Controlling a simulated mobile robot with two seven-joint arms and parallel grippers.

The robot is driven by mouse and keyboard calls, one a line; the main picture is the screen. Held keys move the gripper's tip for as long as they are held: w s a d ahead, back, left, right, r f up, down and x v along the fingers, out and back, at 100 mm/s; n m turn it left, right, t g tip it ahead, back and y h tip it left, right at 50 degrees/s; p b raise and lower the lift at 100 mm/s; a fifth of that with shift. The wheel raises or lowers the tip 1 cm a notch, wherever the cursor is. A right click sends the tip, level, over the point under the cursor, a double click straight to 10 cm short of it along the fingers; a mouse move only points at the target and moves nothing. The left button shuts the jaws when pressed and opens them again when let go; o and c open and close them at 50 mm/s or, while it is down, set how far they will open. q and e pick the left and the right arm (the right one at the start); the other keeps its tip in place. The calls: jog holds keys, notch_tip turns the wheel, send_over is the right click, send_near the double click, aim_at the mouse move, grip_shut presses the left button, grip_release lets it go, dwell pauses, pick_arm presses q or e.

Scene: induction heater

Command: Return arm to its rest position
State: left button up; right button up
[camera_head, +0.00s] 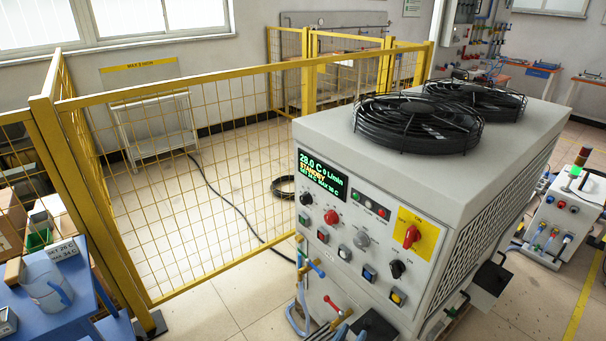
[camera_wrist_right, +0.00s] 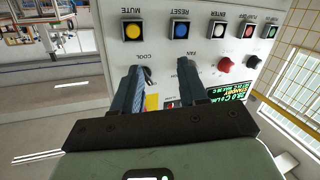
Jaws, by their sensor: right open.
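My right gripper (camera_wrist_right: 162,70) shows in the right wrist view with its two dark fingers apart and nothing visible between them. They point toward the control panel (camera_wrist_right: 200,55) of the chiller, which appears upside down; the distance to it is hard to judge. The fingers partly cover the area around the COOL and FAN labels. The grey chiller (camera_head: 470,190) stands at the right of the head view. A red switch (camera_head: 411,236) sits on a yellow plate. My left gripper is out of view.
A yellow mesh fence (camera_head: 180,180) encloses floor left of and behind the chiller. A hose (camera_head: 225,200) lies there. A blue table (camera_head: 75,310) with a beaker (camera_head: 46,286) is at lower left. Valves and pipes (camera_head: 312,267) project from the chiller's front left. A white unit (camera_head: 565,215) stands right.

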jog(key=s+d+f+n+g+y+p, duration=0.1)
jog(key=s+d+f+g+y, duration=0.2)
jog(key=s+f, duration=0.35)
jog(key=s+d+f+g+y+p, duration=0.1)
jog(key=s+d+f+g+y, duration=0.2)
jog(key=f, duration=0.6)
pick_arm(q)
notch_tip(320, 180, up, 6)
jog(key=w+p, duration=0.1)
jog(key=p, duration=0.2)
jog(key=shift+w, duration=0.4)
pick_arm(e)
jog(key=s+a+g+y, duration=0.3)
jog(key=s+g, duration=0.1)
jog(key=s, duration=0.8)
jog(key=s+a+f+g+y, duration=0.1)
jog(key=s+a+g+y, duration=0.2)
jog(key=s, duration=0.9)
jog(key=shift+a+f+m+g+y, duration=0.2)
jog(key=shift+a+m+g+y, duration=0.15)
jog(key=shift+g+y, duration=0.45)
